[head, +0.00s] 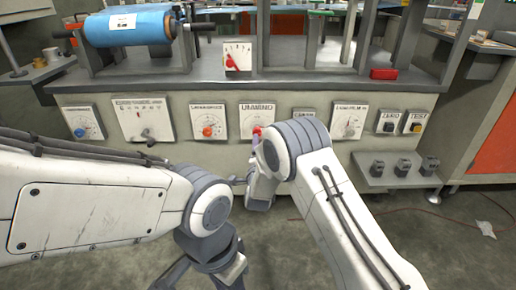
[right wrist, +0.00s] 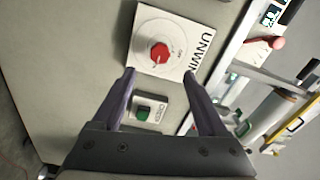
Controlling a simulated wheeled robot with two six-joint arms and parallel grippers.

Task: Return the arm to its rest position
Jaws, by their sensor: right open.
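My right gripper (right wrist: 160,78) is open in the right wrist view, with nothing between its fingers. Its fingertips point at the white UNWIND dial plate with a red knob (right wrist: 160,52), and I cannot tell whether they touch the panel. In the head view my right arm (head: 330,200) bends up from the lower right, and its elbow hides most of its wrist and gripper. My left arm (head: 100,200) comes in from the left and bends down at a grey-ringed joint. Its dark end parts (head: 210,258) show near the bottom edge, but the finger state is unclear.
The machine front (head: 170,165) carries several dials, including the UNWIND plate (head: 257,114). A blue film roll (head: 125,27) sits on top at left, and a red block (head: 384,73) at right. A small shelf with dark blocks (head: 400,180) juts out at right. A cable lies on the floor.

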